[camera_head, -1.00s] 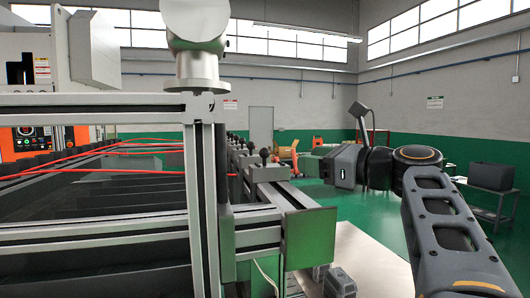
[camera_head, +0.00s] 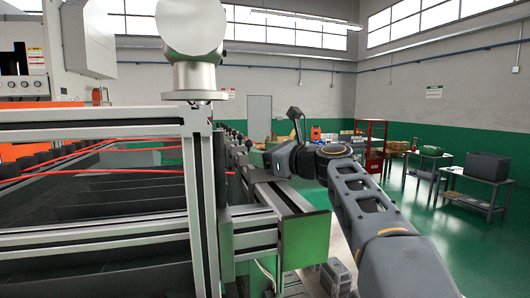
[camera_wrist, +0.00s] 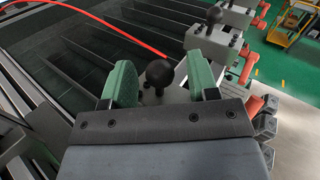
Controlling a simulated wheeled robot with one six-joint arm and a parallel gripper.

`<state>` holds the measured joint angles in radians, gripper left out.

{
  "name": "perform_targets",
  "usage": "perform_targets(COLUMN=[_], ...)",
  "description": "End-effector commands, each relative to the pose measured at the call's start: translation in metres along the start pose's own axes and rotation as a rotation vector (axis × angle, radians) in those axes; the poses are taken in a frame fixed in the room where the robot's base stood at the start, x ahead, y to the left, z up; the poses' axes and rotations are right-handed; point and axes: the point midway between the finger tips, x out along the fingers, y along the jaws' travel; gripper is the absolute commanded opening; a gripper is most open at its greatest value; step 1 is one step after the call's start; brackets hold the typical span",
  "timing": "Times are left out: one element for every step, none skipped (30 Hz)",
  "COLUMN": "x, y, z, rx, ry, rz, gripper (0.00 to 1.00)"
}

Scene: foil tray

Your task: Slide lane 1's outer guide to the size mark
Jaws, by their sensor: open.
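My gripper (camera_wrist: 160,62) is open in the wrist view, its two green fingers standing apart. A black ball knob (camera_wrist: 158,76) shows between the fingers, on a short stem above a pale block. I cannot tell whether either finger touches it. In the head view my gripper (camera_head: 279,161) is at the row of knobs on the right side of the framed machine; its fingers are hidden there. Dark lane plates (camera_wrist: 85,62) run side by side behind the knob. Which plate this knob belongs to is unclear. No size mark can be made out.
Another knob (camera_wrist: 214,16) on a similar block stands farther along. A red cable (camera_wrist: 115,29) arcs over the lanes close to the fingers. An aluminium post (camera_head: 204,200) and frame rail (camera_head: 90,240) stand in front. Green floor (camera_head: 420,215) lies open to the right.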

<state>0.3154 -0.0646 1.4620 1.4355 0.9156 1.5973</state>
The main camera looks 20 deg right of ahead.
Motion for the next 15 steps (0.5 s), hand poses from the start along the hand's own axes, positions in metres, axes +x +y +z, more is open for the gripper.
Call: perform_targets(x=[0.0009,0.001,0.0011,0.0011,0.0011,0.001,0.001,0.001,0.0009,0.0009,0.0009,0.0009,0.0008,0.0008,0.0008], y=[0.0001,0.0002,0.0002,0.0002,0.0003,0.0003,0.0003,0.0003,0.0003,0.0003,0.0004,0.0004,0.0004,0.0004,0.0004], z=[0.0001,0.0001,0.0,0.0,0.0,0.0,0.0,0.0,0.0001,0.0001,0.0001,0.0001,0.0001,0.0001,0.0002], rx=[0.0,0.0,0.0,0.0,0.0,0.0,0.0,0.0,0.0,0.0,0.0,0.0,0.0,0.0,0.0], ry=[0.0,0.0,0.0,0.0,0.0,0.0,0.0,0.0,0.0,0.0,0.0,0.0,0.0,0.0,0.0], rz=[0.0,0.0,0.0,0.0,0.0,0.0,0.0,0.0,0.0,0.0,0.001,0.001,0.001,0.001,0.001], gripper=[0.54,0.54,0.54,0.54,0.54,0.54,0.54,0.54,0.5,0.48,0.45,0.41,0.38,0.35,0.31])
